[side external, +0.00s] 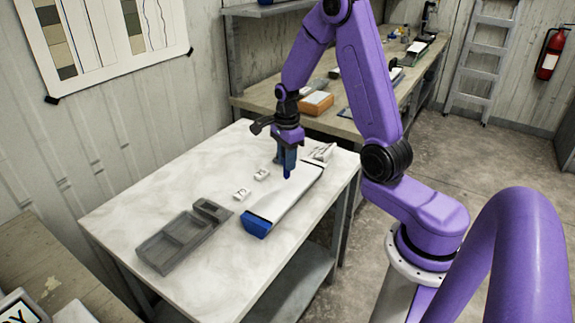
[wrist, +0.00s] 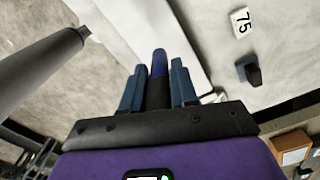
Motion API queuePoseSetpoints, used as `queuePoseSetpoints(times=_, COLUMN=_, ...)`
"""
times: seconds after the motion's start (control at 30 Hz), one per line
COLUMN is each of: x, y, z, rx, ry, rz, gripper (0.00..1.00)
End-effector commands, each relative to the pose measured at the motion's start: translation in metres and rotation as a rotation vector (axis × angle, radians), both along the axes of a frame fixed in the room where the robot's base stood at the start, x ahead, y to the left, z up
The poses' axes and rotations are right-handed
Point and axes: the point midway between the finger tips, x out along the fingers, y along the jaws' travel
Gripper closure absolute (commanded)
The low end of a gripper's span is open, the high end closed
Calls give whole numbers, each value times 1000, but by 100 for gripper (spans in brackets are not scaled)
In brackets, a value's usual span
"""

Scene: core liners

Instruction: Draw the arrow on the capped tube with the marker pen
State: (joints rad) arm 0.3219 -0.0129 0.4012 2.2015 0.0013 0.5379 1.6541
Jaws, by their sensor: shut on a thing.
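The tube (side external: 285,203) lies on the pale table as a long white piece with a blue cap (side external: 257,226) at its near end. Its white surface also shows in the wrist view (wrist: 135,30). My gripper (side external: 287,163) is over the far half of the tube, pointing down. In the wrist view its two blue-grey fingers (wrist: 156,88) are shut on the marker pen (wrist: 158,65), which has a blue end and a dark body.
A grey compartment tray (side external: 178,240) lies at the table's left. Two small white blocks (side external: 242,193) (side external: 261,174) sit left of the tube; one marked 75 shows in the wrist view (wrist: 241,22). A dark piece (wrist: 250,71) is near it. A white item (side external: 321,152) is at the tube's far end.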

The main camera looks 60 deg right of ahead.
Motion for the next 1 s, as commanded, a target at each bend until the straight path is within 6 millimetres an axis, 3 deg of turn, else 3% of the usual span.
queuePoseSetpoints(times=0.13, x=1, y=0, z=29, rx=-2, ry=-6, rz=-1, gripper=100)
queuePoseSetpoints(times=0.3, x=-1, y=1, z=43, rx=0, ry=-1, rz=0, gripper=100)
queuePoseSetpoints(times=1.0, x=-2, y=1, z=17, rx=1, ry=3, rz=-1, gripper=100)
